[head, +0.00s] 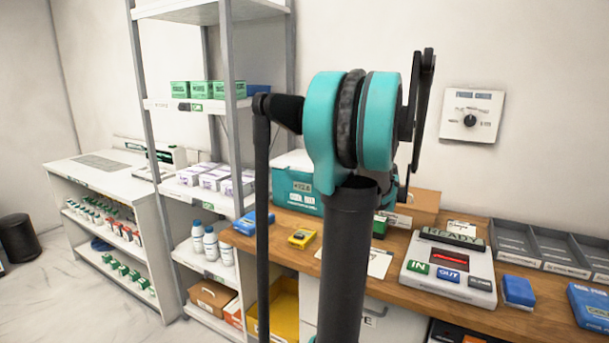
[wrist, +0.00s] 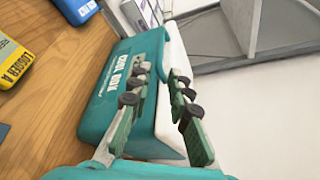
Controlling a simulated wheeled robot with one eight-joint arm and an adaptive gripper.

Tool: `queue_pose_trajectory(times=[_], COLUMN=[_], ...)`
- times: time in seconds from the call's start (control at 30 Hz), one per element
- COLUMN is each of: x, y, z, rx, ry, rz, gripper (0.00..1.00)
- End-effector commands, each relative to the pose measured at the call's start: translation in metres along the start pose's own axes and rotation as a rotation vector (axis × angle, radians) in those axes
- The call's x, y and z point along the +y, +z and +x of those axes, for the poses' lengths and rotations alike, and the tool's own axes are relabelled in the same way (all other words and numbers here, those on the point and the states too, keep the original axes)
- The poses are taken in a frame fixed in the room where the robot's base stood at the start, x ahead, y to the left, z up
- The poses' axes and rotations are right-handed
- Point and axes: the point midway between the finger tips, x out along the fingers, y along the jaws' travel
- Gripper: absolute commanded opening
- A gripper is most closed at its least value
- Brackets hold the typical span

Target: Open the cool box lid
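The cool box (head: 296,190) is a teal box with a white lid (head: 294,161). It stands on the wooden counter behind my arm in the head view, partly hidden by the arm. In the wrist view the teal body (wrist: 103,78) shows its label, and the white lid (wrist: 170,140) lies along its right side. The lid looks shut. My gripper (wrist: 159,74) is open, with its two fingers apart over the edge between body and lid. I see nothing held, and cannot tell whether a finger touches the box.
A yellow logger (wrist: 14,62) and a blue pack (wrist: 76,8) lie on the counter (wrist: 60,58) beside the box. A grey shelf post (wrist: 253,25) rises near it. A white device with buttons (head: 450,265) and grey trays (head: 530,243) stand on the right.

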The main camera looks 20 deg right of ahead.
Motion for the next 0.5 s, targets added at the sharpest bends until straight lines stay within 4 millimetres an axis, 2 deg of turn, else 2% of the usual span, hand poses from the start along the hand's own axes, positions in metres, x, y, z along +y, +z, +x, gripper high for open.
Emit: queue_pose_trajectory(times=[0.03, 0.3, 0.5], x=[0.0, 0.001, 0.0], y=[0.001, 0.0, 0.001], z=[0.012, 0.064, 0.09], rx=[-0.002, -0.001, -0.001], ry=[0.002, 0.002, 0.002], rz=[-0.001, -0.001, -0.002], gripper=[0.19, 0.19, 0.19])
